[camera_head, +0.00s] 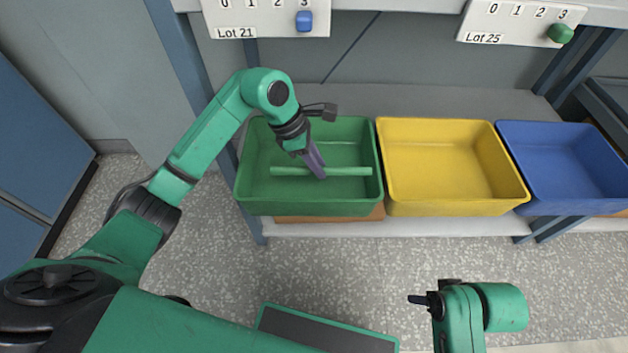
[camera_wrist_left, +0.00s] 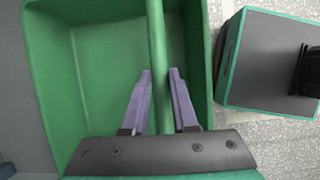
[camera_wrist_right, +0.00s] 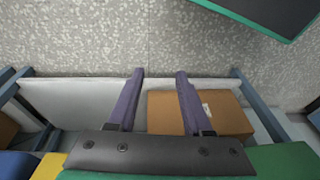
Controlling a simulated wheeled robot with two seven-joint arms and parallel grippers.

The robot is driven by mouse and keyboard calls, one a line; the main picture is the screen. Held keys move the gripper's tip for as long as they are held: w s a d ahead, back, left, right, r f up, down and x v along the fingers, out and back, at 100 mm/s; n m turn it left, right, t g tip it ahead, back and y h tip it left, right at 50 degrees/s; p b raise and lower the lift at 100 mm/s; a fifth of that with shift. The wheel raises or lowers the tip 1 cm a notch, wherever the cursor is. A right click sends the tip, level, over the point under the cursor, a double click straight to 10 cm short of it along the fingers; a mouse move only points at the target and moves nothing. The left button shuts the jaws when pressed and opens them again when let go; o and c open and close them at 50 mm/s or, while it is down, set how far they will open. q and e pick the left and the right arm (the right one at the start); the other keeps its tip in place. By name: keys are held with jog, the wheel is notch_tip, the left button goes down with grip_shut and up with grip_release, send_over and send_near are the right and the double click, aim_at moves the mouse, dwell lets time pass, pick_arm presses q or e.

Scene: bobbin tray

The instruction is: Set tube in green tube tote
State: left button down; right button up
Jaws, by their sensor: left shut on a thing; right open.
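The green tube (camera_head: 345,171) lies level across the picture, within the outline of the green tote (camera_head: 308,207) in the head view. My left gripper (camera_head: 318,172) is shut on the tube near its middle. In the left wrist view the tube (camera_wrist_left: 157,60) runs between the purple fingers (camera_wrist_left: 160,75), with the green tote (camera_wrist_left: 45,80) behind it. Whether the tube touches the tote floor I cannot tell. My right gripper (camera_head: 415,300) is at the lower right of the head view, away from the totes. In the right wrist view its fingers (camera_wrist_right: 160,75) are apart and empty.
A yellow tote (camera_head: 455,208) and a blue tote (camera_head: 570,205) stand right of the green one on the shelf. A cardboard box (camera_wrist_right: 225,112) sits below. Two counter panels, Lot 21 (camera_head: 265,15) and Lot 25 (camera_head: 510,25), hang above.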

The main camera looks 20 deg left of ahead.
aim_at(323, 197)
pick_arm(q)
notch_tip(323, 197, down, 10)
jog(key=shift+s+r+b, duration=0.15)
jog(key=shift+r+b, duration=0.05)
jog(key=shift+b, duration=0.8)
pick_arm(e)
jog(key=w+a+f+t+y, duration=0.2)
jog(key=w+a+f+t, duration=0.1)
jog(key=a+f, duration=0.1)
jog(key=shift+w+a+n, duration=0.3)
jog(key=shift+w+a, duration=0.05)
jog(key=shift+a, duration=0.55)
pick_arm(q)
jog(key=shift+f, duration=0.15)
jog(key=c, duration=0.7)
grip_release()
pick_arm(e)
jog(key=shift+w+a+f, duration=0.1)
jog(key=shift+a+f, duration=0.05)
jog(key=shift+a, duration=0.1)
